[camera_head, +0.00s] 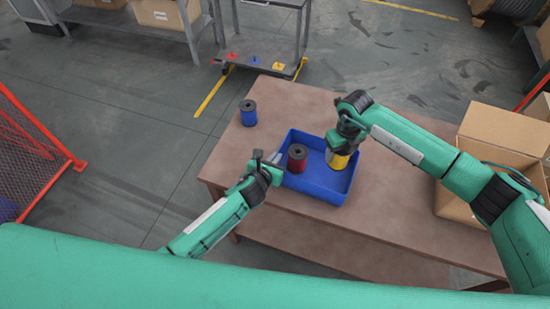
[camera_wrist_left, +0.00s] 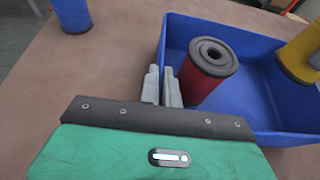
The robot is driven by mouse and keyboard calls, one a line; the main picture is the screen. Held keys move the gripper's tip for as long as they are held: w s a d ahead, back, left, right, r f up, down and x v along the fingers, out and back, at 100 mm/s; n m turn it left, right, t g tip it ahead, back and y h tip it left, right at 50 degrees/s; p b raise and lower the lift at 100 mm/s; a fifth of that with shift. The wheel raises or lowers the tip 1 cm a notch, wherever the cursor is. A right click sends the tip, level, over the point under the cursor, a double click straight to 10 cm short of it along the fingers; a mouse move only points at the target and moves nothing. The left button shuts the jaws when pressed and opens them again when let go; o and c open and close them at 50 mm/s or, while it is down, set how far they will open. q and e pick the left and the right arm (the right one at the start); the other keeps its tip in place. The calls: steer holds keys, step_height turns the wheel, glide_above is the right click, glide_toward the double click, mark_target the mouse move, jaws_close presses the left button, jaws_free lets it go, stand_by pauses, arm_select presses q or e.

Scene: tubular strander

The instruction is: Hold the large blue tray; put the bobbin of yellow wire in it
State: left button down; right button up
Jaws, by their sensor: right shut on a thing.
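The large blue tray (camera_head: 325,190) lies on the brown table and also shows in the left wrist view (camera_wrist_left: 262,128). My left gripper (camera_head: 272,160) is at its left wall, one finger on each side of the rim, with only a narrow gap between the fingers (camera_wrist_left: 163,88). My right gripper (camera_head: 343,140) is shut on the bobbin of yellow wire (camera_head: 338,160), over the right part of the tray. The bobbin is partly cut off in the left wrist view (camera_wrist_left: 301,54). I cannot tell whether it touches the tray floor.
A red bobbin (camera_head: 297,158) stands upright in the tray's left part. A blue bobbin (camera_head: 248,113) stands on the table (camera_head: 285,100) behind the tray, to the left. An open cardboard box (camera_head: 490,145) is at the right. The table left of the tray is clear.

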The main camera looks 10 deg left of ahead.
glide_above(332, 178)
steer(key=shift+w+f, duration=0.1)
steer(key=shift+f, duration=4.45)
steer(key=o, duration=1.3)
step_height(332, 178, up, 12)
arm_select(q)
steer(key=c, duration=1.5)
jaws_free()
steer(key=shift+c, duration=0.2)
